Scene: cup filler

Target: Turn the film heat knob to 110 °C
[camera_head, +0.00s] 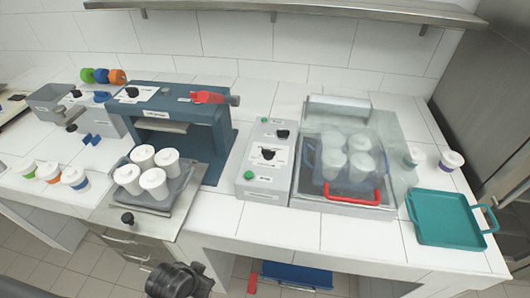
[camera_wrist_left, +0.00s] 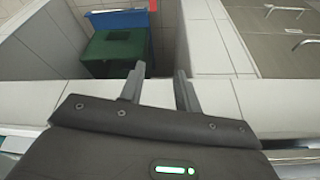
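A control box (camera_head: 261,165) in the middle of the counter has a black knob (camera_head: 268,154) on a white dial plate. A smaller black knob (camera_head: 283,134) sits behind it, with green buttons (camera_head: 248,175) on the box. Another black knob (camera_head: 132,91) with a white label sits on top of the blue press machine (camera_head: 172,108). The printing is too small to read, so I cannot tell which knob is film heat or its setting. My left gripper (camera_wrist_left: 160,88) is open and empty in the left wrist view, away from the knobs. My right gripper is not in view.
White cups (camera_head: 154,183) stand in a tray before the press. A clear-covered unit with a red handle (camera_head: 352,196) holds more cups. A teal tray (camera_head: 447,219) lies at right. A shelf (camera_head: 300,9) overhangs the back. A green bin (camera_wrist_left: 113,52) is below the counter.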

